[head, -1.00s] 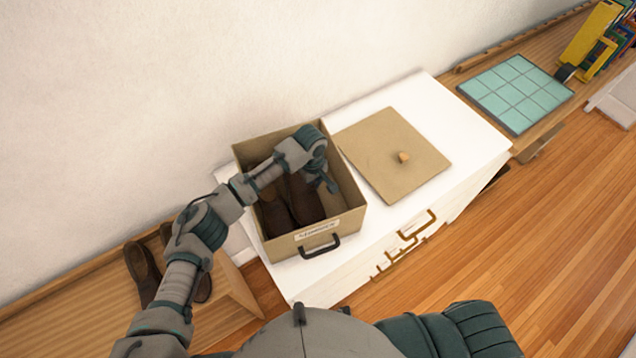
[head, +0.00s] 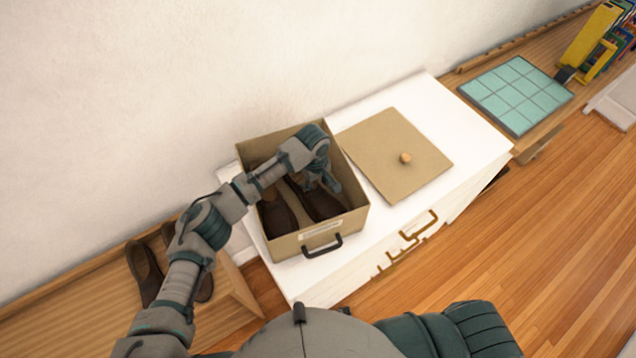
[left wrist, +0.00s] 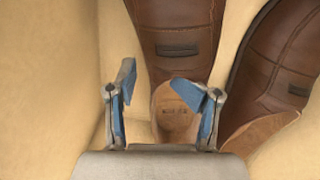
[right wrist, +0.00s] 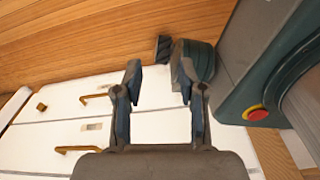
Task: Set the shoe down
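A tan open box (head: 349,224) stands on the white cabinet and holds a pair of brown leather shoes. One shoe (head: 319,203) lies by the box's right wall; the other shoe (head: 278,216) lies to its left. My left gripper (head: 328,186) is down inside the box over the right-hand shoe. In the left wrist view my left gripper (left wrist: 157,85) is open, its fingers spread about the heel end of this shoe (left wrist: 172,45). The other shoe (left wrist: 283,65) is beside it. My right gripper (right wrist: 160,75) is open and empty, outside the head view.
A box lid (head: 395,154) with a round knob lies on the white cabinet (head: 470,125) right of the box. Another pair of brown shoes (head: 145,270) is on the wooden bench at the left. A teal gridded panel (head: 516,94) lies farther right.

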